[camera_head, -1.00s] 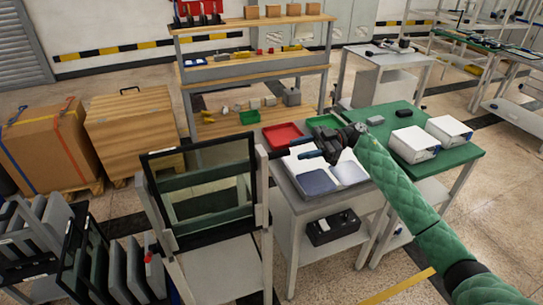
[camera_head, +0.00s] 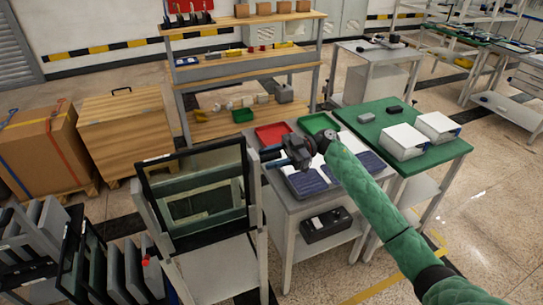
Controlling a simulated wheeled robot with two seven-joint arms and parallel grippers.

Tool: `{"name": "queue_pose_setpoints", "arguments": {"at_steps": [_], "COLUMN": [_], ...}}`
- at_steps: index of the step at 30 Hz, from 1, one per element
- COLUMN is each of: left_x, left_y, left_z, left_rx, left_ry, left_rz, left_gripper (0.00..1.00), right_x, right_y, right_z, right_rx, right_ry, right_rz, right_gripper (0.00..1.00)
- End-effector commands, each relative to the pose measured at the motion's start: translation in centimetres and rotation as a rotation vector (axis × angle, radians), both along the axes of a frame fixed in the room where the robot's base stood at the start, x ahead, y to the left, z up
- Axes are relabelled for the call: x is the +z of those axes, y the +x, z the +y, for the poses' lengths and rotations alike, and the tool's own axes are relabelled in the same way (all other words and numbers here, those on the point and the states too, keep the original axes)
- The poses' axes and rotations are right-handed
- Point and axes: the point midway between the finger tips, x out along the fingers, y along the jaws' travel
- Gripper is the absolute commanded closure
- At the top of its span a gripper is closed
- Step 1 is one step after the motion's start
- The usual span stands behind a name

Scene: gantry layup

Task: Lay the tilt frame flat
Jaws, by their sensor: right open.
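The tilt frame (camera_head: 245,185) is a black-edged rectangular frame with a see-through middle. It stands tilted up, leaning back, on a grey stand (camera_head: 207,272) left of centre. My right gripper (camera_head: 276,158) is open and empty. It is to the right of the frame's upper right corner, over the grey table, with a gap between it and the frame. My right arm in its green quilted sleeve comes in from the lower right. My left gripper is not in view.
A grey table (camera_head: 285,208) with dark blue panels, a red tray (camera_head: 273,133) and a green tray (camera_head: 318,124) stands right of the frame. A green-topped table (camera_head: 385,160) with white boxes adjoins it. Racks of panels (camera_head: 112,268) fill the lower left.

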Motion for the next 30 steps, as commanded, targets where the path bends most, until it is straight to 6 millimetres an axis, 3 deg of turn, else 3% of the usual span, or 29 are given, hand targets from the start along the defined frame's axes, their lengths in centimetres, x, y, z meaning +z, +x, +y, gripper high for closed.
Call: {"name": "queue_pose_setpoints", "arguments": {"at_steps": [5,9,12,23,30], "left_x": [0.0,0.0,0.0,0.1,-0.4], "left_y": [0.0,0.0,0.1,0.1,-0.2], "left_z": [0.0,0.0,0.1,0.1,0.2], "left_rx": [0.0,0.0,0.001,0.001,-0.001], "left_ry": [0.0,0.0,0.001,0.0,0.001], "left_rz": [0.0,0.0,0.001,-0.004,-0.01], "left_gripper": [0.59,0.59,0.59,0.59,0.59], "right_x": [0.0,0.0,0.0,0.2,0.2], "right_y": [0.0,0.0,0.0,0.5,2.4], "right_z": [0.0,0.0,0.0,0.1,0.7], "right_rx": [0.0,0.0,0.0,0.0,-0.001], "right_ry": [0.0,0.0,0.0,-0.005,-0.027], "right_rz": [0.0,0.0,0.0,0.015,0.08], "right_gripper": [0.59,0.86,1.0,1.0,1.0]}}
